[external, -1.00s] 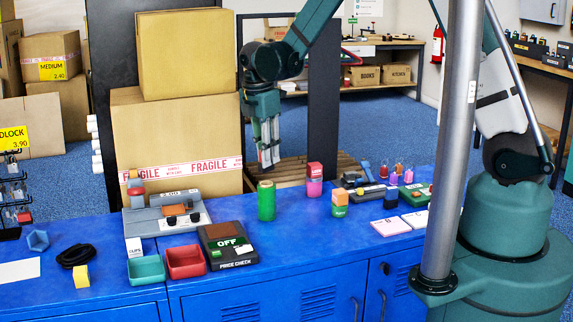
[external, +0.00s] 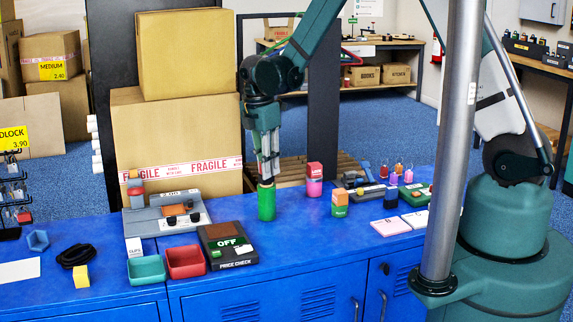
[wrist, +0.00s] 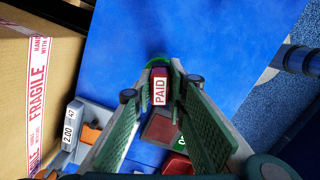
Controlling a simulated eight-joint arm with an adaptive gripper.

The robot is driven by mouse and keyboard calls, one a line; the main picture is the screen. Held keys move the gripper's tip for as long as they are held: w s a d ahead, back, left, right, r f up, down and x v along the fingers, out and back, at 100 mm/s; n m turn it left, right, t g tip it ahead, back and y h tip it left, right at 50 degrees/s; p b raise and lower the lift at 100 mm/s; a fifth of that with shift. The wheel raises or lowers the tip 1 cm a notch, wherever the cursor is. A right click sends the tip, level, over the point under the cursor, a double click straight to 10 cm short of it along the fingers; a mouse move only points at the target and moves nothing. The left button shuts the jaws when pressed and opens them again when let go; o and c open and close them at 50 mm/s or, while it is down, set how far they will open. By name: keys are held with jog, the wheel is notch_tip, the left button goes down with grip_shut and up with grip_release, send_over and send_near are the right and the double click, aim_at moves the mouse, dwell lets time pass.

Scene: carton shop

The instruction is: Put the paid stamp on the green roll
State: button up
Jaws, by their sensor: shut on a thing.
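The green roll (external: 266,205) stands upright on the blue counter, right of the price check device. My gripper (external: 267,178) points down directly over its top, with the fingertips at the roll's upper end. In the wrist view my gripper (wrist: 162,92) is shut on the paid stamp (wrist: 160,88), a dark red block with a white PAID label between the fingers. A green edge of the roll (wrist: 156,62) shows just beyond the stamp. I cannot tell whether the stamp touches the roll. The stamp is mostly hidden by the fingers in the external view.
The price check device (external: 228,246), red tray (external: 186,262) and teal tray (external: 146,270) stand to the left front. A grey scale (external: 168,213) stands behind them. A red-and-pink stack (external: 314,180) and an orange-and-green stack (external: 340,204) stand right. Cartons (external: 180,140) rise behind. Counter in front is clear.

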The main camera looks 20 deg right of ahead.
jog(key=shift+f, duration=0.15)
jog(key=o, duration=0.9)
jog(key=shift+r, duration=0.2)
jog(key=shift+s+a+r+p, duration=0.1)
jog(key=shift+a+r+p, duration=0.1)
jog(key=shift+r, duration=1.8)
jog(key=shift+s+a+r+p, duration=0.1)
jog(key=shift+a+r, duration=0.15)
jog(key=shift+r, duration=1.7)
jog(key=shift+s+a+r+p, duration=0.1)
jog(key=shift+a+r, duration=0.1)
jog(key=shift+r, duration=1.8)
jog(key=shift+d, duration=0.1)
